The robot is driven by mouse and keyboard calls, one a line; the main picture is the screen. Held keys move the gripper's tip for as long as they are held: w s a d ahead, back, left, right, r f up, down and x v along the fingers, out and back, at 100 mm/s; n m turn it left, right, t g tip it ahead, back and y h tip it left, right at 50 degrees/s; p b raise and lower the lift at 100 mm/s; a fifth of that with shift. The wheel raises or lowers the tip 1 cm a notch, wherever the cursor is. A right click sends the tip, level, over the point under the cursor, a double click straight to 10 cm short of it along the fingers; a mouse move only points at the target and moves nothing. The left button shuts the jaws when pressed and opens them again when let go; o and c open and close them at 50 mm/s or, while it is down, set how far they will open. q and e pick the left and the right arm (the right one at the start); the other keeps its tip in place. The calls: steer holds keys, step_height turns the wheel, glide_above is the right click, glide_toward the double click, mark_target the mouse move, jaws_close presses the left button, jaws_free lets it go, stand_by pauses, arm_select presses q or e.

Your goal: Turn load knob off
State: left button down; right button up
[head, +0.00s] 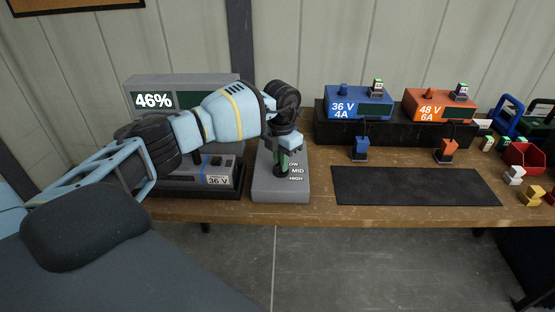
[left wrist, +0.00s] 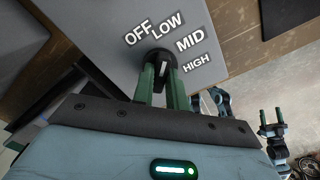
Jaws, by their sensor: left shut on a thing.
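The load knob (left wrist: 158,57) is a dark round knob with a white mark, on a grey box (head: 285,190) lettered OFF, LOW, MID and HIGH. In the left wrist view its white mark points roughly up toward the LOW lettering; the exact setting is hard to tell. My left gripper (left wrist: 162,85) is shut on the knob, one green finger on each side. In the head view my left gripper (head: 283,160) comes down over the box and covers the OFF label and much of the knob. My right gripper (left wrist: 270,118) shows at the right of the left wrist view, its fingers apart and empty.
A grey unit with a 46% display (head: 153,100) stands behind my left arm. A blue 36 V charger (head: 345,108) and an orange 48 V charger (head: 425,107) stand on a black riser. A dark mat (head: 415,187) lies bare right of the knob box. A red bin (head: 524,157) is far right.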

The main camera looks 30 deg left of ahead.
arm_select(q)
steer(key=n+p, duration=0.1)
steer(key=n, duration=0.7)
steer(key=shift+n, duration=0.6)
steer(key=c, duration=1.4)
jaws_free()
steer(key=shift+r, duration=3.9)
